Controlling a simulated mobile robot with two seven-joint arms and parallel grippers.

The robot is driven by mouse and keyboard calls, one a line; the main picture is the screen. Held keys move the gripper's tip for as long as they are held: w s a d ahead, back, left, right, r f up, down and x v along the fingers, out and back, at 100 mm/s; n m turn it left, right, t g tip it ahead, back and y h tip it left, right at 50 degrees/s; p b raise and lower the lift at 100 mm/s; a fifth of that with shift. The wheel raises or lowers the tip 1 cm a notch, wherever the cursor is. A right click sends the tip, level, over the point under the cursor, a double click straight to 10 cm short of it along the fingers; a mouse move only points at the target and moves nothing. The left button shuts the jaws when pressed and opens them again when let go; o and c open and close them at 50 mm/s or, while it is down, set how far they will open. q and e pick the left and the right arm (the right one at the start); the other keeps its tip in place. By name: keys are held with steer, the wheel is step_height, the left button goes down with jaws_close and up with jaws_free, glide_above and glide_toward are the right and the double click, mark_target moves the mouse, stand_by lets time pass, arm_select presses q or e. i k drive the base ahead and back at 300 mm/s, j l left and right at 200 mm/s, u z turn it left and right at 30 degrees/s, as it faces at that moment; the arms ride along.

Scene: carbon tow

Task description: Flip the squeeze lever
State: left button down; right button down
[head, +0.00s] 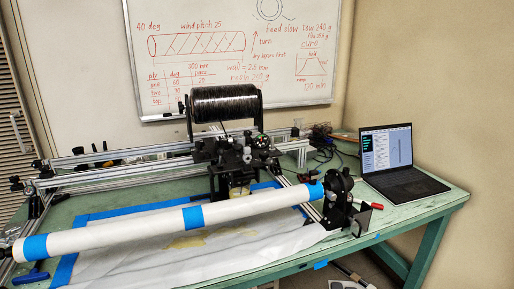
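No lever stands out clearly as the squeeze lever. A small red handle (376,208) sticks out beside the black end fixture (346,196) at the right end of the white tube. A black carriage (238,152) with rollers and small knobs stands behind the tube, under a spool of black tow (224,103). Its small parts are too fine to tell apart. Neither of my grippers is in view.
The white tube (130,231) with blue tape bands runs across the front above a white sheet (170,262). Aluminium rails (110,176) lie behind it. An open laptop (401,174) stands at the right of the green table (418,212). A whiteboard (240,50) is behind.

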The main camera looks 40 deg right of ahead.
mark_target(221, 152)
steer(key=z, duration=0.95)
